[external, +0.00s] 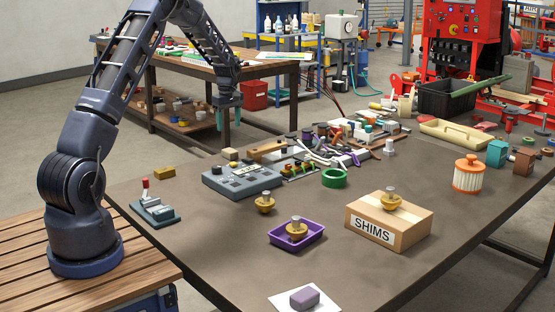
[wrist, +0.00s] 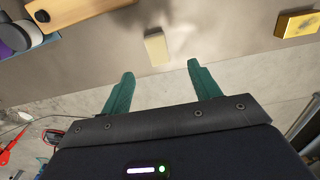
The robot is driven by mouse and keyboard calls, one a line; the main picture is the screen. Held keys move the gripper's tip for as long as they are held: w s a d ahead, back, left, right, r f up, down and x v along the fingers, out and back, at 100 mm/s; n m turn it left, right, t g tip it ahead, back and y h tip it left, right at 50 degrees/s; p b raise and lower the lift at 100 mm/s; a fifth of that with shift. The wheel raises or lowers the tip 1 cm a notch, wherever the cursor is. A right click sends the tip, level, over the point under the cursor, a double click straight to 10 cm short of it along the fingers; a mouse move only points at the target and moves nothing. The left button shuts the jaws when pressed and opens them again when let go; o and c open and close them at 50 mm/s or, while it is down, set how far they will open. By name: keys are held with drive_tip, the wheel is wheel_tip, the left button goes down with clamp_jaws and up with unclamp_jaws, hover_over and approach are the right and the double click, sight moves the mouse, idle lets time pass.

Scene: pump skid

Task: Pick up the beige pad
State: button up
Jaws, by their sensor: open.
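The beige pad (wrist: 156,47) is a small block lying on the brown table. In the wrist view it lies just beyond the fingertips, roughly between their lines. In the external view my gripper (external: 228,118) hangs above the table's far side, clear of the pad.
A wooden block (wrist: 75,12) lies left of the pad in the wrist view, and a yellow block (wrist: 297,24) lies to the right. The table edge runs near the pad, with concrete floor beyond.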

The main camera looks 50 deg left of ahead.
drive_tip(key=f, duration=0.1)
hover_over(230, 150)
drive_tip(key=f, duration=0.5)
drive_tip(key=shift+s+d+f, duration=0.1)
drive_tip(key=shift+s+d, duration=0.15)
drive_tip(key=shift+s, duration=0.1)
drive_tip(key=shift+w+a+f, duration=0.1)
drive_tip(key=shift+w+f, duration=0.05)
drive_tip(key=shift+f, duration=1.25)
drive_tip(key=shift+w+a+f, duration=0.1)
drive_tip(key=shift+w+f, duration=0.05)
drive_tip(key=shift+f, duration=1.2)
drive_tip(key=c, duration=1.1)
